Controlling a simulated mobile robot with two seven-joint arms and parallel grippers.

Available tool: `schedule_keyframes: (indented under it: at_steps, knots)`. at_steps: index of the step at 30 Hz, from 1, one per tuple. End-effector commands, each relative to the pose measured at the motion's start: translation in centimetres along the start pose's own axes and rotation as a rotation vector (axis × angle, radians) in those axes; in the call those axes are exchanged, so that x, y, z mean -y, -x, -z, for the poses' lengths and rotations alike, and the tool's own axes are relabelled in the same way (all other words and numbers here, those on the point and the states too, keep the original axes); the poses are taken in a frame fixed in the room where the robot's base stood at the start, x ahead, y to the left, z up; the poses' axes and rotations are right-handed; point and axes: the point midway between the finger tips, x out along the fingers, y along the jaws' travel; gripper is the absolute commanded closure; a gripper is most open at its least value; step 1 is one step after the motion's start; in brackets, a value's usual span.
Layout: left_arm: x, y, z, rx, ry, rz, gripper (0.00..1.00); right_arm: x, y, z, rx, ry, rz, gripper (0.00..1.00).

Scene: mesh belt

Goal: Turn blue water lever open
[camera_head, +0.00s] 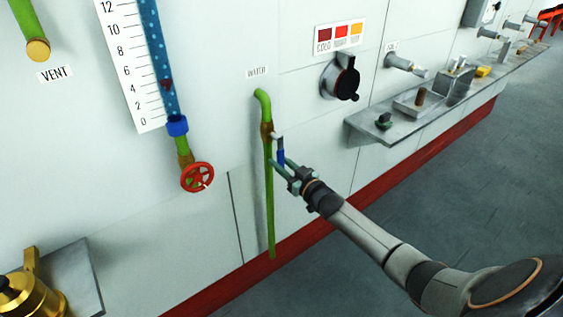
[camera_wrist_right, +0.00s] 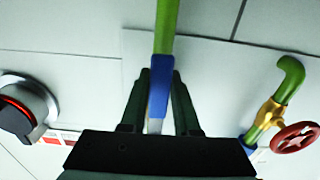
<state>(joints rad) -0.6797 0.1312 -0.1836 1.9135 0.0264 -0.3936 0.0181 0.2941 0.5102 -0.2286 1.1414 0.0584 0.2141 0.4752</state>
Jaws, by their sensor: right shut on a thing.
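The blue water lever (camera_head: 280,157) hangs down from a brass valve (camera_head: 267,131) on the green water pipe (camera_head: 268,200), under the water label on the wall. Its metal arm is bent at the top and its blue handle points downward, beside the pipe. My right gripper (camera_head: 285,168) reaches in from the lower right and is shut on the blue handle. In the right wrist view the blue handle (camera_wrist_right: 159,92) lies between the two dark fingers (camera_wrist_right: 161,78), with the green pipe (camera_wrist_right: 167,28) behind it. My left gripper is not in view.
A red handwheel (camera_head: 197,177) sits left of the water pipe, below a gauge scale (camera_head: 130,65). A black knob (camera_head: 346,82) is on the wall to the right. A grey shelf (camera_head: 375,135) with fittings runs along the wall farther right. A brass fitting (camera_head: 35,300) is at lower left.

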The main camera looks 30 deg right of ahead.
Motion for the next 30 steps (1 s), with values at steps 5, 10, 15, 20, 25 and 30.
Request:
schedule_keyframes:
  at_steps: [5, 10, 15, 20, 25, 30]
  knots:
    - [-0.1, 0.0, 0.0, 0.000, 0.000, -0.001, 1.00, 0.0, 0.0, 0.0, 0.001, 0.000, 0.000, 1.00]
    - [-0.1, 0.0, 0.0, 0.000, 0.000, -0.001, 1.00, 0.0, 0.0, 0.0, 0.001, 0.001, 0.000, 0.58]
    - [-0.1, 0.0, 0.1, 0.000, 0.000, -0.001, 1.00, 0.0, 0.0, 0.0, 0.000, 0.002, 0.000, 0.40]
    - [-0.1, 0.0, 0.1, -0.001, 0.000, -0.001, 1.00, 0.0, 0.0, 0.0, 0.000, 0.002, 0.000, 0.40]
    - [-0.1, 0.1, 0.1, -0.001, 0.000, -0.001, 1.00, 0.0, 0.3, 0.0, 0.000, 0.002, 0.000, 0.40]
    - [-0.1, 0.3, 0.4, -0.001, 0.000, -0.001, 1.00, 0.0, 2.0, 0.0, 0.002, 0.002, 0.001, 0.40]
